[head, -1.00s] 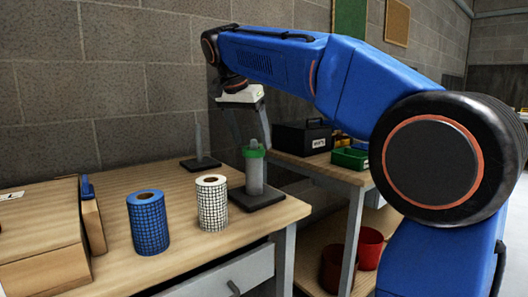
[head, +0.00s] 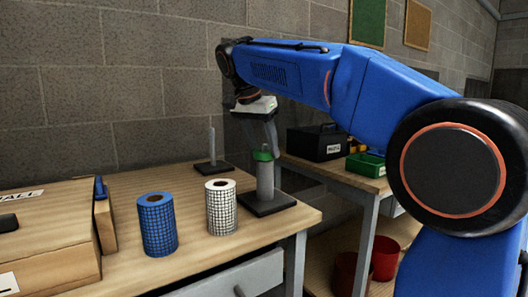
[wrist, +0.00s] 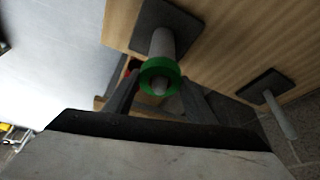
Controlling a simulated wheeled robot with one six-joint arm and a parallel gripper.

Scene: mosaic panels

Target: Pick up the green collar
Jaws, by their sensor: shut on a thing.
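The green collar (head: 263,155) sits around the upper part of a grey post (head: 265,181) that stands upright on a dark square base (head: 267,204) at the right end of the table. My gripper (head: 264,148) points down over the post and is shut on the collar. In the wrist view the green collar (wrist: 160,73) shows as a ring around the post, with the post's tip inside it and the gripper's fingers at both sides. The far finger is partly hidden in the head view.
A second thin post (head: 212,146) on a dark base stands behind. A blue mosaic roll (head: 157,225) and a white one (head: 221,208) stand to the left. A wooden box (head: 45,235) fills the table's left end. A side table with a black case (head: 316,143) and green bin (head: 366,165) stands at right.

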